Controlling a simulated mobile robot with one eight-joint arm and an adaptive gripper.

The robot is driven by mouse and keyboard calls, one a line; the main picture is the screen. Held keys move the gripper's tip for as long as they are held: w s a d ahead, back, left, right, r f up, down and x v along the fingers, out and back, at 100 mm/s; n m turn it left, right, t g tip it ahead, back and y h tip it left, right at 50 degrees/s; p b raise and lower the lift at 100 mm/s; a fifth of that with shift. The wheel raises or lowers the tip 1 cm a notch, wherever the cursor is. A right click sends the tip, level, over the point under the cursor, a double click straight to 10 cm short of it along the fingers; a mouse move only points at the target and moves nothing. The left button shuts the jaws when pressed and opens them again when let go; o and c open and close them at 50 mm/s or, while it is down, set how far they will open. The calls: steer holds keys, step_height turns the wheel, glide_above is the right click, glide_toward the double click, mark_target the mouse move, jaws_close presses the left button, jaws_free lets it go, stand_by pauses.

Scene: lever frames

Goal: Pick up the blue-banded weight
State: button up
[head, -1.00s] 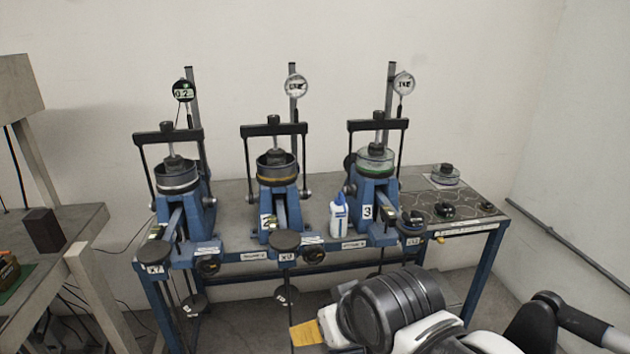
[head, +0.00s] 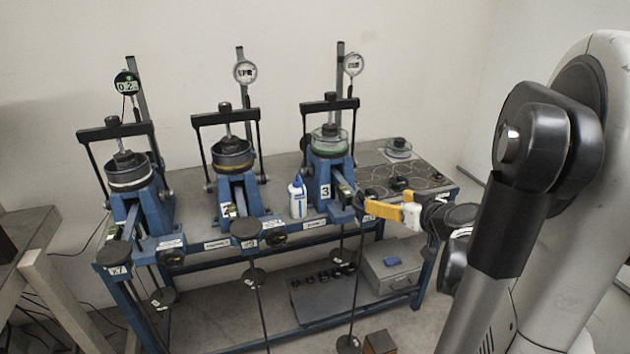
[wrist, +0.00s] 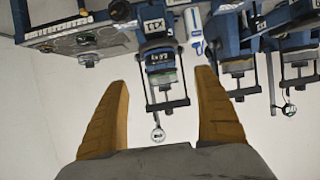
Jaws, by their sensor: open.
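I cannot make out a blue band on any weight at this size. My gripper (head: 372,208) has tan fingers and hovers at the bench's front edge, right of the number 3 frame (head: 329,172). In the wrist view my gripper (wrist: 163,78) is open with nothing held. That view shows the bench inverted, with the number 3 frame (wrist: 160,62) beyond the fingertips.
Two more lever frames (head: 235,185) (head: 143,200) stand to the left, with round hanger plates (head: 245,229) at the front. A white bottle (head: 297,198) stands between frames. The lower shelf holds a grey box (head: 395,278) and a rack of dark pieces (head: 323,292).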

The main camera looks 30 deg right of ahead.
mark_target(369, 191)
steer(key=b+x, duration=0.4)
steer(key=x, duration=0.6)
steer(key=shift+w+a+f, duration=0.1)
steer(key=shift+w+f, duration=0.2)
steer(key=shift+f, duration=0.05)
steer(key=shift+s+r, duration=0.1)
steer(key=shift+c, duration=0.7)
steer(key=c, duration=1.4)
steer(key=shift+o, duration=0.2)
steer(key=shift+r, duration=0.1)
steer(key=shift+r+p, duration=0.55)
steer(key=r, duration=0.1)
steer(key=r+p, duration=0.1)
steer(key=s+r+p, duration=0.1)
steer(key=shift+d+r, duration=0.25)
steer(key=shift+r, duration=0.15)
steer(key=s+d+r+p, duration=0.4)
steer(key=s+r+p, duration=0.1)
steer(key=s+r, duration=0.4)
steer(key=shift+s+d+p, duration=0.15)
steer(key=shift+d+p, duration=0.25)
